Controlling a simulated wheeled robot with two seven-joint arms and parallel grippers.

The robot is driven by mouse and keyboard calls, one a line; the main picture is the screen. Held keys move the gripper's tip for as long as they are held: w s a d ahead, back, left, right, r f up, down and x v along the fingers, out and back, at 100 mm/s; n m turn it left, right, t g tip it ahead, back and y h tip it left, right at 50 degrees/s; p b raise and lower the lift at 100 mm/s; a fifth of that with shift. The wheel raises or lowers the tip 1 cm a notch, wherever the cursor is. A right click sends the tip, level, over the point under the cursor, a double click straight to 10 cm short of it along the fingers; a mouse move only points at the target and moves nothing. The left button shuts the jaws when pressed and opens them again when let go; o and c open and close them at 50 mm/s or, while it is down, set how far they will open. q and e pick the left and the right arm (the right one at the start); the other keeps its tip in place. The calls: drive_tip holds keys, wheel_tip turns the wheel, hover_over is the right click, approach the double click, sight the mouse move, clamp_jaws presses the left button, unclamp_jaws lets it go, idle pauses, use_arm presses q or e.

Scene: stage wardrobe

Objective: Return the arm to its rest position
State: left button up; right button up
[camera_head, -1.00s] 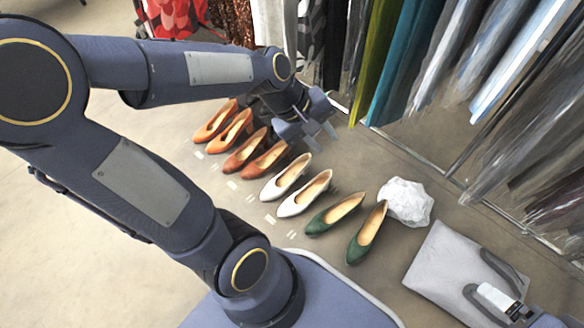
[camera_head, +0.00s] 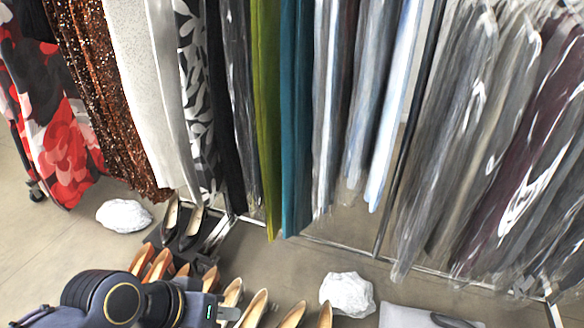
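My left arm comes in at the bottom left of the head view. Its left gripper (camera_head: 226,313) is low in the picture, over the row of shoes. The arm hides part of the row, and I cannot tell whether the fingers are apart. I see nothing hanging from it. My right gripper is not in view.
Orange shoes (camera_head: 157,266) and other pairs line the floor at the bottom edge, partly cut off. Black shoes (camera_head: 190,229) stand by the rack's foot. White crumpled bundles (camera_head: 124,215) (camera_head: 348,294) lie on the floor. A grey bag (camera_head: 400,316) is at the bottom. Hanging garments (camera_head: 296,120) fill the back.

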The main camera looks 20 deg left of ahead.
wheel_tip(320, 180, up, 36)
drive_tip(key=p, duration=3.4)
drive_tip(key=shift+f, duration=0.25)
